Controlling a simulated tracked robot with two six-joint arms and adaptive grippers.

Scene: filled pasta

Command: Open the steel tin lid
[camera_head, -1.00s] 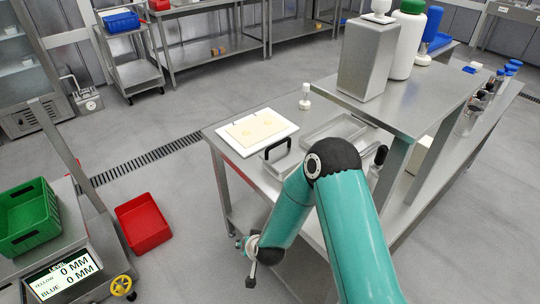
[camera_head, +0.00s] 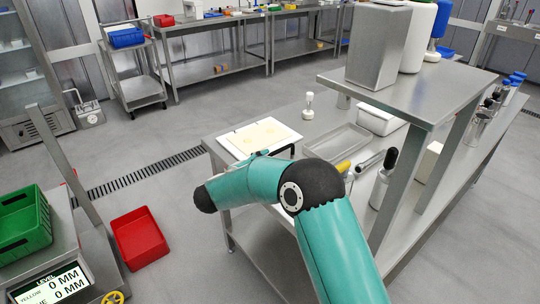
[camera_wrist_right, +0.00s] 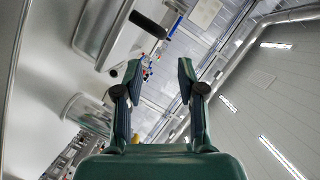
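A steel piece with a black bar handle (camera_head: 284,151) is partly behind my right arm on the table; I cannot tell which is the tin. In the wrist view, a steel box-like thing (camera_wrist_right: 100,30) with a black bar handle is at the upper left, beyond the fingers. My right gripper (camera_wrist_right: 160,68) is open and empty in the wrist view. My left gripper is not in view.
A white board with pale dough (camera_head: 262,136), a shallow steel tray (camera_head: 335,143) and a white tub (camera_head: 381,121) are on the table. The steel shelf (camera_head: 425,85) overhangs its right part. A steel cylinder (camera_wrist_right: 84,113) is at the wrist view's left.

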